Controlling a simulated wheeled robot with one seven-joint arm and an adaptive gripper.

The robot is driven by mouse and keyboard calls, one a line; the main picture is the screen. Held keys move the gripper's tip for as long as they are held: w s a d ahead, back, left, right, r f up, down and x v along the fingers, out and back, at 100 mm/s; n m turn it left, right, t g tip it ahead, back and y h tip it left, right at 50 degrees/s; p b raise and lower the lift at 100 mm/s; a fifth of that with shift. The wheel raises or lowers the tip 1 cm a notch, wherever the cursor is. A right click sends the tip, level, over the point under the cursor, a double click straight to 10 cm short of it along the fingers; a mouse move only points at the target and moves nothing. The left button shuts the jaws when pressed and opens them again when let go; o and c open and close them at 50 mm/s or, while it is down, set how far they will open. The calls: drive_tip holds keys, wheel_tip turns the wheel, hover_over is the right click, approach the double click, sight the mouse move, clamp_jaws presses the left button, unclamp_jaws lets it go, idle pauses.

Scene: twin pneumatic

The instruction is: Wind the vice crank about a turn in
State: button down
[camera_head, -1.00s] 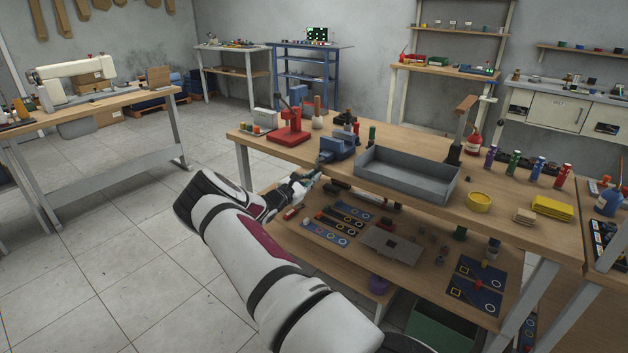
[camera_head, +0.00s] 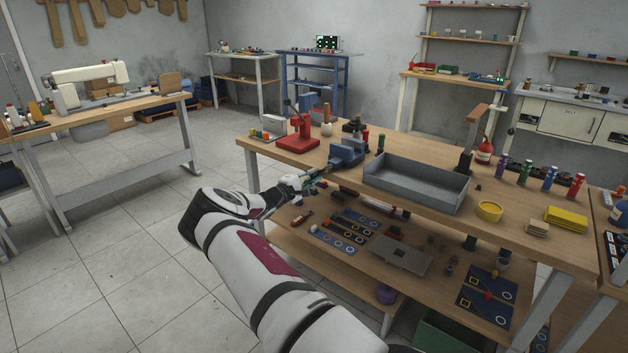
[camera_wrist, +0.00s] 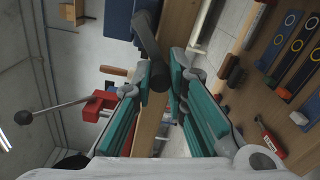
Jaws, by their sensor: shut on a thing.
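The blue vice (camera_head: 347,153) sits at the front left edge of the workbench, and its blue body also shows at the top of the wrist view (camera_wrist: 119,18). A dark grey crank bar (camera_wrist: 146,38) comes down from the top of the wrist view, beside the vice, and its lower end lies between my fingertips. My gripper (camera_head: 309,181) is at the bench's front edge, just in front of the vice. In the wrist view my teal-padded gripper (camera_wrist: 167,76) is shut on the crank. The part of the crank between the pads is partly hidden.
A red press (camera_head: 299,136) with a ball-ended lever (camera_wrist: 50,109) stands left of the vice. A grey tray (camera_head: 415,184) stands close on its right. The lower shelf (camera_head: 345,268) holds tool strips and a grey plate. The floor left of my arm is clear.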

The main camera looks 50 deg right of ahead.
drive_tip(key=shift+w+a+r+m+p, duration=0.15)
drive_tip(key=shift+r+m, duration=0.15)
drive_tip(key=shift+m, duration=0.55)
drive_tip(key=shift+w+d+r+m+p, duration=0.1)
drive_tip(key=shift+r+m, duration=0.25)
drive_tip(key=shift+m, duration=0.45)
drive_tip(key=shift+w+a+r+m+p, duration=0.15)
drive_tip(key=shift+r+m, duration=0.15)
drive_tip(key=shift+m, duration=0.55)
drive_tip(key=shift+d, duration=0.1)
drive_tip(key=c, duration=1.6)
unclamp_jaws()
drive_tip(key=a, duration=0.8)
drive_tip(key=s+a, duration=0.1)
drive_tip(key=a, duration=0.3)
